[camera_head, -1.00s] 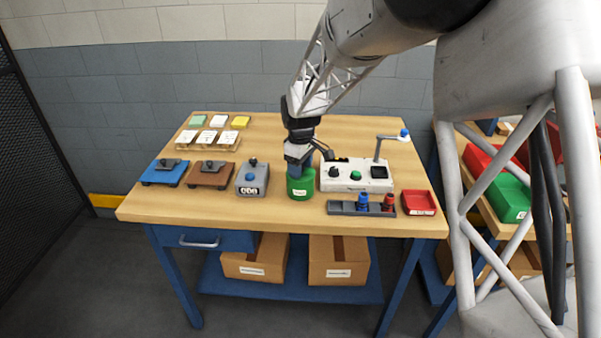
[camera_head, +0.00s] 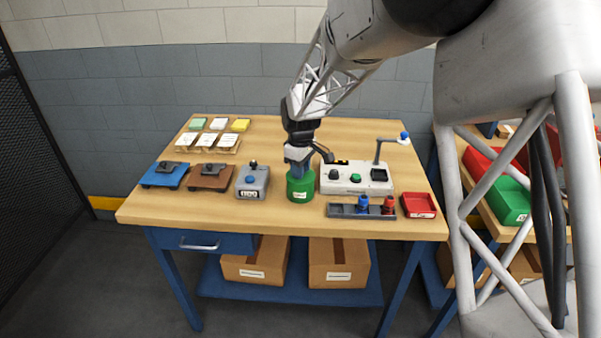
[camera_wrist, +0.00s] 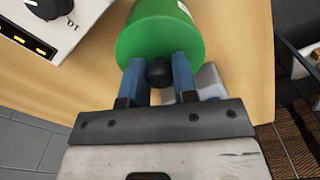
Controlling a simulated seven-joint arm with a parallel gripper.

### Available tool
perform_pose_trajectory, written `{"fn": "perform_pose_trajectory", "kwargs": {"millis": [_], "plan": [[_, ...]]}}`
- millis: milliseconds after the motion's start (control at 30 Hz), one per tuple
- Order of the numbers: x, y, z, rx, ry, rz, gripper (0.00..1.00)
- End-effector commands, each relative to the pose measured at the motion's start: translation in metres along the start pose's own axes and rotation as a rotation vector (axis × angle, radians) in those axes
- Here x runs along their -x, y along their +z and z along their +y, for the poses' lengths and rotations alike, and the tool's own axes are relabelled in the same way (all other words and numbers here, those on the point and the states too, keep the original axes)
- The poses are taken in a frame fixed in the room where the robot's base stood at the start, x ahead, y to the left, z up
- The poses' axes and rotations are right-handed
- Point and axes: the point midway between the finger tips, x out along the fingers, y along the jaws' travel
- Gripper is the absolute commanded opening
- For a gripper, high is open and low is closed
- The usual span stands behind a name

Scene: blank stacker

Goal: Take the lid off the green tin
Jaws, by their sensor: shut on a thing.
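The green tin (camera_head: 300,191) stands upright near the front middle of the table, with a white label on its front. It also shows in the wrist view (camera_wrist: 160,38), where its green top fills the upper middle. My gripper (camera_head: 299,171) is directly above the tin, pointing down. In the wrist view, the two blue fingers of my gripper (camera_wrist: 157,74) are shut on the dark round knob (camera_wrist: 159,73) of the lid. I cannot tell whether the lid sits on the tin or is slightly raised.
A white control box (camera_head: 356,178) stands close to the right of the tin. A grey counter box (camera_head: 252,182) stands close to its left. A dark rack (camera_head: 347,211) with blue and red pieces and a red tray (camera_head: 419,205) lie at front right. Bare wood lies behind the tin.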

Motion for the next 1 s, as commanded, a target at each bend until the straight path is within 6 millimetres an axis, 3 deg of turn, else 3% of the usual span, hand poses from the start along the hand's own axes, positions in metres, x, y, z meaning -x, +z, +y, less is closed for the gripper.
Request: {"fn": "perform_pose_trajectory", "kwargs": {"millis": [267,500,1000], "plan": [[0.009,0.0,0.0,0.0,0.001,0.001,0.04],[0.037,0.0,0.0,0.0,0.002,0.002,0.04],[0.043,0.052,-0.052,0.0,0.001,0.001,0.04]]}}
